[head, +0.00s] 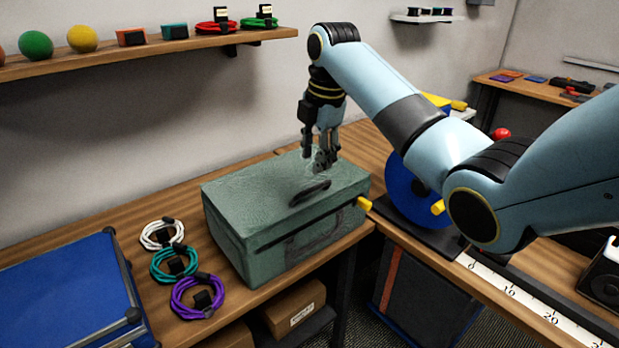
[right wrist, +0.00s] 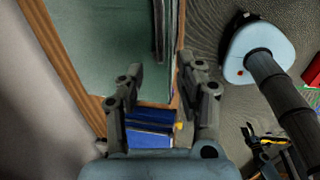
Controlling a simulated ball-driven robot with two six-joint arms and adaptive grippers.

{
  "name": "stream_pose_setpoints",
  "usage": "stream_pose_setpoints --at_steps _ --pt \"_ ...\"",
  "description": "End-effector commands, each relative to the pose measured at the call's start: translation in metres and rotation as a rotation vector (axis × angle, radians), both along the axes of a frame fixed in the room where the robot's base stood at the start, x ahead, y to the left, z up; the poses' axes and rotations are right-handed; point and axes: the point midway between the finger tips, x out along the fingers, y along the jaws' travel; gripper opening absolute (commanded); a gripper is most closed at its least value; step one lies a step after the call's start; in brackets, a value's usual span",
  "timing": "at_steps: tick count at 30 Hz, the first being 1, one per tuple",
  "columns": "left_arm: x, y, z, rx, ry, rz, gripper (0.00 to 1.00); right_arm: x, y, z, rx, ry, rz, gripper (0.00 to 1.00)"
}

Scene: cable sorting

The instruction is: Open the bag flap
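The green bag (head: 235,235) stands on the wooden table in the middle of the head view. Its top flap (head: 255,185) lies flat, with a dark handle-like loop (head: 310,192) on it. A dark line runs along the front below the flap's edge. My right gripper (head: 322,160) points down over the back right part of the flap. In the right wrist view its fingers (right wrist: 158,85) are spread with nothing between them, and the green bag (right wrist: 105,40) shows beyond them. I cannot tell whether the fingertips touch the bag. I do not make out my left gripper.
White (head: 160,233), teal (head: 172,262) and purple (head: 197,297) coiled cables lie left of the bag. A blue case (head: 65,295) is at the far left. A blue reel (head: 410,192) stands to the right. A shelf (head: 150,50) hangs on the wall behind.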

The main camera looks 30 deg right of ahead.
Motion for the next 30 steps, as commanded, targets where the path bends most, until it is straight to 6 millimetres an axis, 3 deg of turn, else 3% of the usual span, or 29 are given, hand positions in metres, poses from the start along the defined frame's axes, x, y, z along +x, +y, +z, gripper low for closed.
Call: stream_pose_setpoints --at_steps 6,12,24,30 --pt "-0.001 0.003 0.006 0.004 0.002 -0.001 0.40 0.008 0.001 -0.044 0.001 0.004 -0.001 0.36" --pt "-0.003 0.004 0.007 0.005 0.004 -0.001 0.40 0.013 0.001 -0.072 -0.001 0.002 0.000 0.36" --pt "-0.004 0.006 0.007 0.006 0.007 -0.002 0.40 0.015 0.001 -0.081 -0.002 0.000 0.000 0.36" --pt "-0.005 0.006 0.007 0.006 0.007 -0.002 0.40 0.015 0.001 -0.081 -0.001 0.000 0.000 0.10"
